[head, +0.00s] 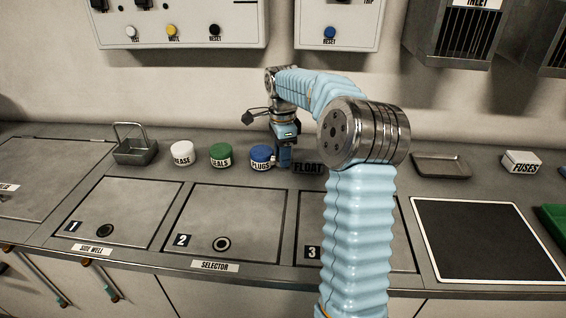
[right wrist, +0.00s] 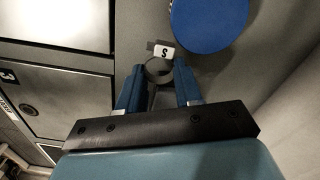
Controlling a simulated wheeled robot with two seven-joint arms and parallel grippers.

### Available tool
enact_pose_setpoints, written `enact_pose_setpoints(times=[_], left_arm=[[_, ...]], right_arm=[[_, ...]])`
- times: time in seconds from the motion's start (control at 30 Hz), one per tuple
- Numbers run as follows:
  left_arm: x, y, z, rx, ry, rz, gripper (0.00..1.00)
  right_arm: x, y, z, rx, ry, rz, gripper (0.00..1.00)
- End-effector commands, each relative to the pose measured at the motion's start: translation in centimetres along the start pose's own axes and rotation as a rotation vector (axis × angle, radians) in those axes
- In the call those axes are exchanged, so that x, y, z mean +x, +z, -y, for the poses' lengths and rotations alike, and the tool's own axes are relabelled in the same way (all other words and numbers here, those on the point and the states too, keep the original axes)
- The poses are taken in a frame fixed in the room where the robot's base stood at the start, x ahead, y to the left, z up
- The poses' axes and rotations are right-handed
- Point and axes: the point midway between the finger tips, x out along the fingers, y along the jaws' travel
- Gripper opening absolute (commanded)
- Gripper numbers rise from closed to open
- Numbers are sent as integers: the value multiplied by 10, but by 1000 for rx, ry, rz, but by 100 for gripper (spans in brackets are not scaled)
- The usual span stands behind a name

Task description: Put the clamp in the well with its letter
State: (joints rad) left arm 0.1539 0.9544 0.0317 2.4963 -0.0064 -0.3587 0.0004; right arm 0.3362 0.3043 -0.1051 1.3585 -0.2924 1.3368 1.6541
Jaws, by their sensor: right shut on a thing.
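My right gripper (head: 284,158) is low over the counter, just right of the blue-lidded PLUGS pot. In the right wrist view its blue fingers (right wrist: 160,88) are shut on a dark ring-shaped clamp (right wrist: 156,70) with a white tag reading S. The clamp cannot be made out in the head view. Well covers 1 (head: 135,205), 2 (head: 245,210) and 3 (head: 309,228) lie flat in the counter; my right arm hides part of 3. My left gripper is out of view.
A GREASE pot (head: 182,149), a green SEALS pot (head: 221,153) and the blue PLUGS pot (head: 262,154) stand behind the covers. A wire-handled basket (head: 136,151) is left, a shallow tray (head: 442,167) and FUSES box (head: 522,163) right. A black panel (head: 485,240) is front right.

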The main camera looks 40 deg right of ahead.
Motion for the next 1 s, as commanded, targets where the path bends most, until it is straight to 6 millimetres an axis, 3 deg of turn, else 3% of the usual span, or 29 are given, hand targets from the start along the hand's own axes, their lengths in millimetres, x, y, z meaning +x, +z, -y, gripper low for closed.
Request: enact_pose_setpoints(times=[0.2,0.6,0.63,0.77,1.0], left_arm=[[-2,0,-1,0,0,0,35],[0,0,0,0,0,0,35],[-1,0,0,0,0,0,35],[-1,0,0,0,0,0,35],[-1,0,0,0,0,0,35]], right_arm=[[31,-3,1,2,3,0,6],[38,-2,1,2,2,-1,6],[37,-2,1,2,2,0,39],[37,-2,1,2,2,0,59],[36,-2,1,1,2,0,60]])
